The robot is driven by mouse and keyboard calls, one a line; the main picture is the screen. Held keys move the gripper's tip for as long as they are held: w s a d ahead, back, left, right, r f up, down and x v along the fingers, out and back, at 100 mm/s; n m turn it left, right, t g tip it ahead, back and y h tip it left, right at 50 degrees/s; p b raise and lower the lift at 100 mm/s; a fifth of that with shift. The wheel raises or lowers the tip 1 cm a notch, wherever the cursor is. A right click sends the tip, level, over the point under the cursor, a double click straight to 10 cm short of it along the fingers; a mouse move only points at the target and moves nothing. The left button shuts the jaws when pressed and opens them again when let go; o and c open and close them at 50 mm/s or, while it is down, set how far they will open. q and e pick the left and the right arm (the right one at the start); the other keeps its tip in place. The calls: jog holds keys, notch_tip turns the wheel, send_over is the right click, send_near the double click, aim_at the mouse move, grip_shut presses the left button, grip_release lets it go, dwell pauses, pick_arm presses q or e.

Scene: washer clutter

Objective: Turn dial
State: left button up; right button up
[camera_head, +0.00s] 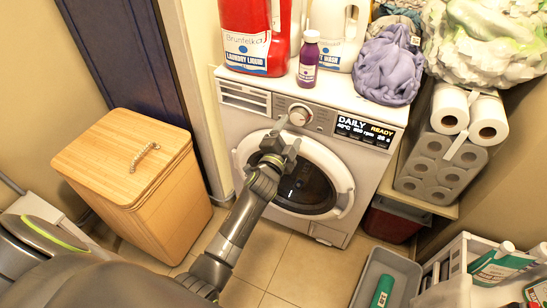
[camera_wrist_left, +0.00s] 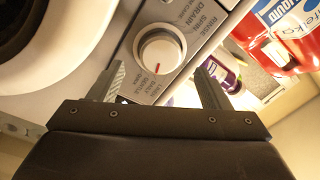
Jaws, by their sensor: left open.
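The white washing machine (camera_head: 345,135) stands against the back wall. Its round dial (camera_head: 299,115) sits on the top front panel, left of the display that reads DAILY and READY. In the left wrist view the dial (camera_wrist_left: 160,53) is white with a red mark, ringed by printed program names. My left gripper (camera_head: 285,142) is in front of the machine, just below the dial in the head view. Its two fingers (camera_wrist_left: 158,82) are open and spread to either side of the dial, apart from it. My right gripper is not in view.
A red laundry bottle (camera_head: 246,40), a purple bottle (camera_head: 308,60) and a purple cloth bundle (camera_head: 388,65) stand on the machine. A wooden hamper (camera_head: 125,155) is at the left. Paper rolls (camera_head: 440,160) and a grey bin (camera_head: 385,265) are at the right.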

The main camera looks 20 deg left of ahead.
pick_arm(q)
jog(key=s+p, duration=0.3)
jog(key=s, duration=1)
jog(key=shift+f+p, duration=0.3)
jog(key=shift+p, duration=0.05)
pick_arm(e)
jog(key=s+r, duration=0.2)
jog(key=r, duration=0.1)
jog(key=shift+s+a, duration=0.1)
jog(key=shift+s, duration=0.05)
pick_arm(q)
jog(key=shift+a, duration=0.1)
